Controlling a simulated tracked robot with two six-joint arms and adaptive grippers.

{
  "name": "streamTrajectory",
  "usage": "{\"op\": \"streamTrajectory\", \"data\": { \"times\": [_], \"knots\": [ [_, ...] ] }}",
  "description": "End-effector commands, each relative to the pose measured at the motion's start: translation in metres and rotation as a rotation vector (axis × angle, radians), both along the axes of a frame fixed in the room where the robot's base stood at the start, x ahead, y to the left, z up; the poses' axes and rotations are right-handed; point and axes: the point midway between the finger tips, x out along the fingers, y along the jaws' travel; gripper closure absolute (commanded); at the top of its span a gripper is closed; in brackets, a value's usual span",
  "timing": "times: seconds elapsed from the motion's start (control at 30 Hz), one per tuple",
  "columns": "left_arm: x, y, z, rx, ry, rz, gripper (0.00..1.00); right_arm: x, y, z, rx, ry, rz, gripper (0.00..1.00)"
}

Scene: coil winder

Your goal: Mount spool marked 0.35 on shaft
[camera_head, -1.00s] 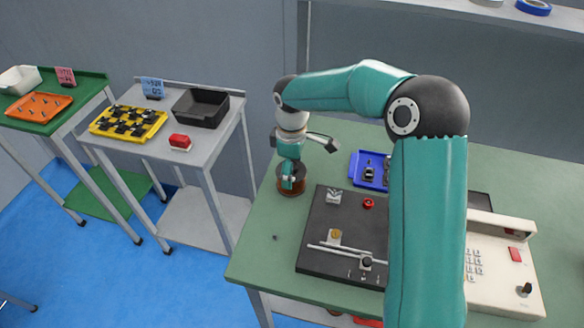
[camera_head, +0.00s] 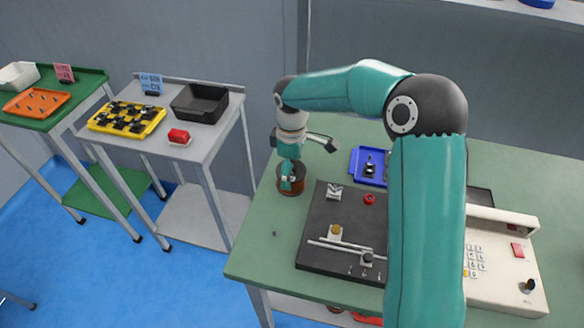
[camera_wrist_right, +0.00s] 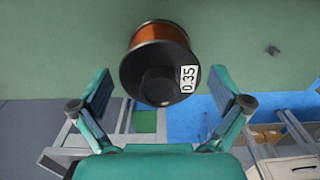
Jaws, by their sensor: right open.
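The spool with copper-coloured wire and dark flanges stands on the green table at its left part, in the head view (camera_head: 291,187). In the right wrist view the spool (camera_wrist_right: 158,75) shows its dark end and a white label reading 0.35. My right gripper (camera_head: 292,172) is over the spool in the head view. In the right wrist view its two fingers stand apart, one on each side of the spool's near end, with visible gaps. The winder's black base (camera_head: 320,215) carries a thin silver shaft (camera_head: 345,250). My left gripper is not in view.
A blue tray (camera_head: 357,168) with small parts lies behind the winder, partly hidden by my arm. A cream control box (camera_head: 505,290) with keys stands at the right. Side tables at the left hold a yellow tray (camera_head: 100,126), a black bin (camera_head: 202,103) and a red item (camera_head: 179,136).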

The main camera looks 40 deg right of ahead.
Motion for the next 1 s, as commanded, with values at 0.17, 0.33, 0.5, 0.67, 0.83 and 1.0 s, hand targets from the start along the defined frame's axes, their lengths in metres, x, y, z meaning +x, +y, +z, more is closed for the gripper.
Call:
{"op": "streamTrajectory", "data": {
  "times": [0.17,0.33,0.5,0.67,0.83,1.0],
  "knots": [
    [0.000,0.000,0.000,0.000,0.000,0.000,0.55,0.000,0.000,0.005,0.000,0.000,0.000,0.00],
    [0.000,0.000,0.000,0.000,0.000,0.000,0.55,0.001,0.000,0.027,0.000,-0.004,-0.001,0.00],
    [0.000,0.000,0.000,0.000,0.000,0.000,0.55,0.001,0.000,0.061,0.000,-0.006,-0.001,0.00],
    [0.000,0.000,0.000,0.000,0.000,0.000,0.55,0.001,0.000,0.092,0.001,-0.004,0.000,0.00],
    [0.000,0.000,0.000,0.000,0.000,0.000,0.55,0.001,0.000,0.112,0.001,-0.002,-0.001,0.00],
    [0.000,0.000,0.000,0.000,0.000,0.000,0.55,0.001,0.000,0.119,0.001,-0.001,-0.001,0.00]
  ]
}}
